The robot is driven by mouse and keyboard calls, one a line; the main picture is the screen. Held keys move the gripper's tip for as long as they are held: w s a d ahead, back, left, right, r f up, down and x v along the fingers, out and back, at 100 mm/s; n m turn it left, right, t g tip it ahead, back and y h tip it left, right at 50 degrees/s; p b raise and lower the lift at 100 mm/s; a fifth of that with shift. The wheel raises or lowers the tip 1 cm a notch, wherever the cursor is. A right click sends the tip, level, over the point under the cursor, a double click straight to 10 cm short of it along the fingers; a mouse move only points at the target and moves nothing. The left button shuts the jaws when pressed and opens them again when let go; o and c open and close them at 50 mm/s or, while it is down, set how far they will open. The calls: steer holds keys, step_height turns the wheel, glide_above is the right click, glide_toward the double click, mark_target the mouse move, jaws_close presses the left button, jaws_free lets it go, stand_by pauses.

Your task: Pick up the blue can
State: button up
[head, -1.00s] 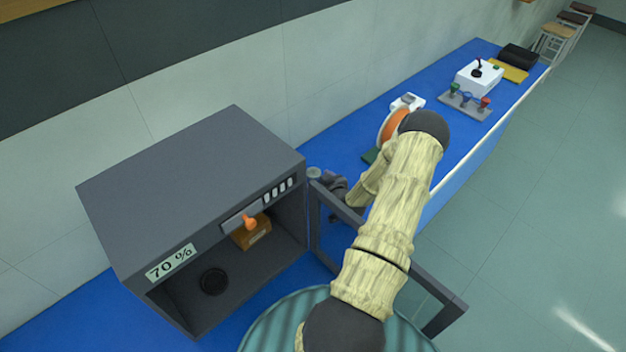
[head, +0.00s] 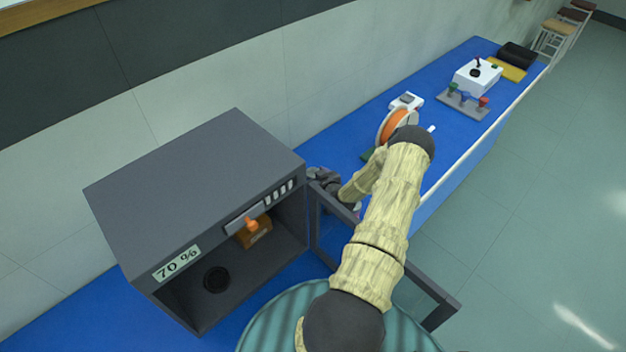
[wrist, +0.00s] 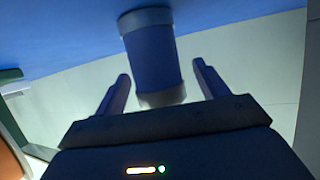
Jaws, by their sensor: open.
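The blue can (wrist: 153,55) is in the wrist view, a blue cylinder with grey ends, on the blue bench top. My gripper (wrist: 160,80) is open, with one finger on either side of the can's lower part in the picture. Gaps show between the can and both fingers. In the head view my gripper (head: 325,182) is beside the grey cabinet's right side, partly behind the open door's frame. The can cannot be made out in the head view.
A grey cabinet (head: 195,190) marked 70 % stands left, its door (head: 425,290) open toward my arm. An orange-and-white reel (head: 397,127) stands beyond my gripper. A white joystick box (head: 476,77) and a grey stand with coloured knobs (head: 462,104) are farther along the bench.

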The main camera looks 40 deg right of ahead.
steer(key=shift+s, duration=0.15)
steer(key=c, duration=1.1)
steer(key=shift+c, duration=0.2)
steer(key=shift+r, duration=0.15)
steer(key=shift+r, duration=0.55)
step_height(320, 180, up, 27)
steer(key=b, duration=0.6)
steer(key=shift+f, duration=0.15)
steer(key=shift+w, duration=0.2)
